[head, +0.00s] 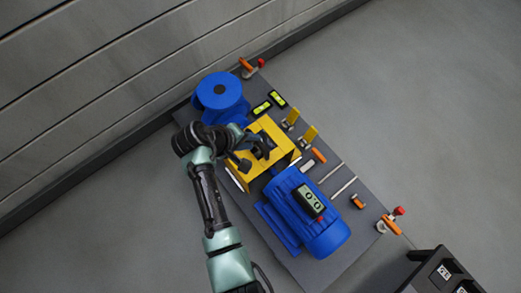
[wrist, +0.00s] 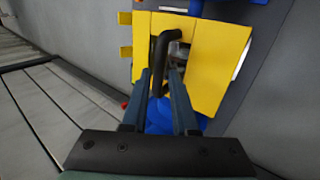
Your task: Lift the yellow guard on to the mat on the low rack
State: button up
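The yellow guard (head: 266,160) sits on the dark skid base, between the blue pump and the blue motor. In the wrist view the guard (wrist: 220,60) has a dark bent handle (wrist: 163,48) over its middle. My gripper (head: 254,154) is over the guard. In the wrist view my gripper's two fingers (wrist: 161,80) are apart, with the lower part of the handle between them. I cannot tell whether either finger touches the handle. I cannot make out the mat or the low rack in either view.
The blue pump (head: 221,93) and blue motor (head: 307,214) flank the guard on the skid base (head: 362,228). Yellow brackets (head: 308,135), orange-handled tools and rods lie along the right side. A black unit (head: 437,273) stands at the lower right. The floor on the right is clear.

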aim_at(274, 145)
jog(key=b+x, duration=0.2)
jog(key=x, duration=0.1)
jog(key=shift+w+f+b, duration=0.2)
jog(key=shift+f+b, duration=0.15)
jog(key=shift+b, duration=0.05)
jog(key=shift+w+d+f, duration=0.2)
jog(key=shift+d, duration=0.05)
jog(key=shift+r, duration=0.1)
grip_shut()
dwell(0.7)
